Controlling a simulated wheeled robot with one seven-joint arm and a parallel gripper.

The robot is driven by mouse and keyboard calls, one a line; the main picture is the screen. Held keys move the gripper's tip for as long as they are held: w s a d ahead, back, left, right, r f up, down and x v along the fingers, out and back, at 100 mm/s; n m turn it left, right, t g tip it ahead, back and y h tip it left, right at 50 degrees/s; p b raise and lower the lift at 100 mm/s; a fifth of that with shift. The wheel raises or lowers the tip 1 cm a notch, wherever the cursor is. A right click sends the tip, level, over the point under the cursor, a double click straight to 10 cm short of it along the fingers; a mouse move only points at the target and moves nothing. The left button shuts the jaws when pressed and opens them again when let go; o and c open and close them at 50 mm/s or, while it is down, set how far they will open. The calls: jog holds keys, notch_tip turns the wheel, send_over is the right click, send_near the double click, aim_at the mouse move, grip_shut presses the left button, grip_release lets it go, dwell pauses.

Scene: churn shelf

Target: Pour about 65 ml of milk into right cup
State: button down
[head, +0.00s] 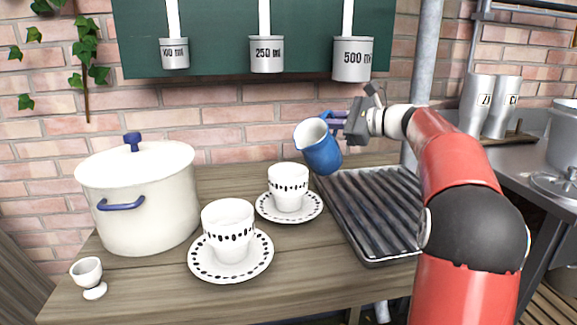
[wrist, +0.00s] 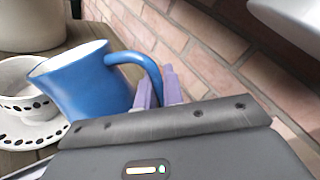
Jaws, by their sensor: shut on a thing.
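My gripper (head: 337,122) is shut on the handle of a blue jug (head: 322,151). The jug is in the air, tilted to the left, with its mouth just up and right of the right cup (head: 288,184). Its inside looks white; I cannot tell milk from lining. No stream shows. The right cup, white with a dark dotted band, stands upright on a dotted saucer (head: 289,216). In the wrist view the jug (wrist: 80,85) hangs from the purple fingers (wrist: 160,88), beside a dotted cup (wrist: 16,78). The cup's contents are hidden.
A second dotted cup (head: 228,226) stands on its saucer (head: 231,278) nearer and left. A white pot (head: 140,210) and an egg cup (head: 90,280) are further left. A ribbed metal tray (head: 372,212) lies right. Measuring ladles (head: 267,55) hang above.

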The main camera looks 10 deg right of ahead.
jog(key=w+d+f+m+y, duration=0.1)
jog(key=w+d+f+m, duration=0.2)
jog(key=m, duration=0.4)
jog(key=shift+w+d+f, duration=0.4)
jog(key=shift+d+f, duration=0.4)
jog(key=shift+f, duration=0.55)
jog(key=shift+s, duration=0.1)
